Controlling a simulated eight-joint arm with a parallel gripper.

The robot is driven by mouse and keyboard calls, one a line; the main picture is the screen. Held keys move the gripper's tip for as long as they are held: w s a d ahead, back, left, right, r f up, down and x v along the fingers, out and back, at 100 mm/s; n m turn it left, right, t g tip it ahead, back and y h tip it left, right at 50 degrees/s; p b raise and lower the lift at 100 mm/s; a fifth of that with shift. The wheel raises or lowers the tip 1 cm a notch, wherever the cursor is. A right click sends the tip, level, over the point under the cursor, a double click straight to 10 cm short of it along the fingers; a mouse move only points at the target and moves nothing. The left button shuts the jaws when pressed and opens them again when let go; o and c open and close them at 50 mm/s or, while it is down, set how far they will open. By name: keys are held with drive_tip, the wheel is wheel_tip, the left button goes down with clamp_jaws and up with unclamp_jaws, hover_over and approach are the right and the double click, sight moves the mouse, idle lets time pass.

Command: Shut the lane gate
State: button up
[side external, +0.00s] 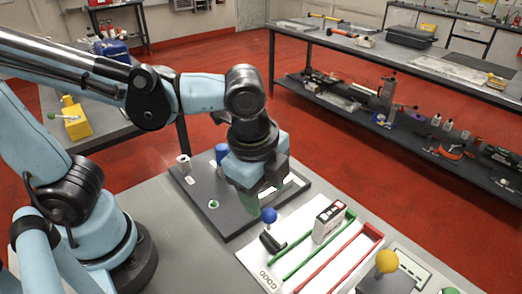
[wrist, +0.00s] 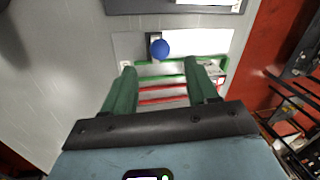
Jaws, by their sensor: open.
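A blue ball knob (side external: 268,215) stands over a small black block (side external: 272,241) at the near left end of a white lane board (side external: 258,255) marked GOOD. This looks like the lane gate, but I cannot tell its exact position across the lane. Green rails (side external: 310,248) and red rails (side external: 341,258) run along the board. In the wrist view the blue knob (wrist: 160,49) shows just beyond my fingertips, between them. My gripper (side external: 261,200) is open and empty, its green fingers pointing down above the edge of a dark tray. The wrist view shows both fingers of my gripper (wrist: 160,68) spread apart.
A white and black box (side external: 329,221) stands at the lanes' far end. A dark tray (side external: 235,228) holding a blue cylinder (side external: 222,153) and a white cylinder (side external: 183,163) lies behind the board. A yellow ball knob (side external: 387,261) rises over a grey device at the right.

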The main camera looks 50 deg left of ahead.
sight(268, 211)
drive_tip(key=shift+w+a+f, duration=0.1)
drive_tip(key=shift+w+f, duration=0.1)
drive_tip(key=shift+f, duration=0.9)
drive_tip(key=shift+w+f, duration=0.2)
drive_tip(key=shift+f, duration=0.9)
drive_tip(key=shift+w+a+f, duration=0.1)
drive_tip(key=shift+w+f, duration=0.1)
drive_tip(key=shift+f, duration=0.9)
clamp_jaws()
